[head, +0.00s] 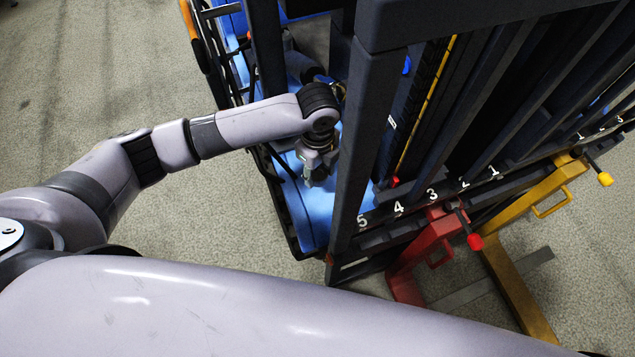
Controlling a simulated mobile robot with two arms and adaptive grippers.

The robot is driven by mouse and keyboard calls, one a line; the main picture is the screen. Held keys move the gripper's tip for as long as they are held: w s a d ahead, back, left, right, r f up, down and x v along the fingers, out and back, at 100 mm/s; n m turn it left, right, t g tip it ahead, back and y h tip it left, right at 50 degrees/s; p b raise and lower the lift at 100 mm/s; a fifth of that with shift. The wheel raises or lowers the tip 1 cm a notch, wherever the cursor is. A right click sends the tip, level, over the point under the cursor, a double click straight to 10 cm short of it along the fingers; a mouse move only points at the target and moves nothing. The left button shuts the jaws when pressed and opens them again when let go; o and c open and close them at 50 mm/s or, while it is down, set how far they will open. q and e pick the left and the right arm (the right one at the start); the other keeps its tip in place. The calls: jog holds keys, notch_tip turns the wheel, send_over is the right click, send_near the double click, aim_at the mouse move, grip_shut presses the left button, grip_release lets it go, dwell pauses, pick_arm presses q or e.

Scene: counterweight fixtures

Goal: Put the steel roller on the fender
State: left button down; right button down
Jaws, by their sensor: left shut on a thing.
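My left arm reaches in from the left to the dark frame. My left gripper (317,178) points down over the blue surface (318,208), beside the dark upright post (367,130). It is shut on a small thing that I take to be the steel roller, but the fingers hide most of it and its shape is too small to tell. I cannot pick out the fender with certainty. My right gripper does not show.
A row of dark slanted bars stands on a numbered rail (447,192). A red bracket (430,245) and a yellow bracket (535,198) with coloured knobs stick out at its front. The speckled floor at the left is clear. The post is close to my left wrist.

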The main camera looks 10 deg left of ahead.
aim_at(317, 191)
pick_arm(q)
jog(key=shift+f, duration=3.3)
jog(key=shift+f, duration=0.1)
jog(key=c, duration=1)
grip_release()
jog(key=shift+c, duration=0.2)
notch_tip(317, 191, up, 12)
jog(key=shift+r, duration=0.15)
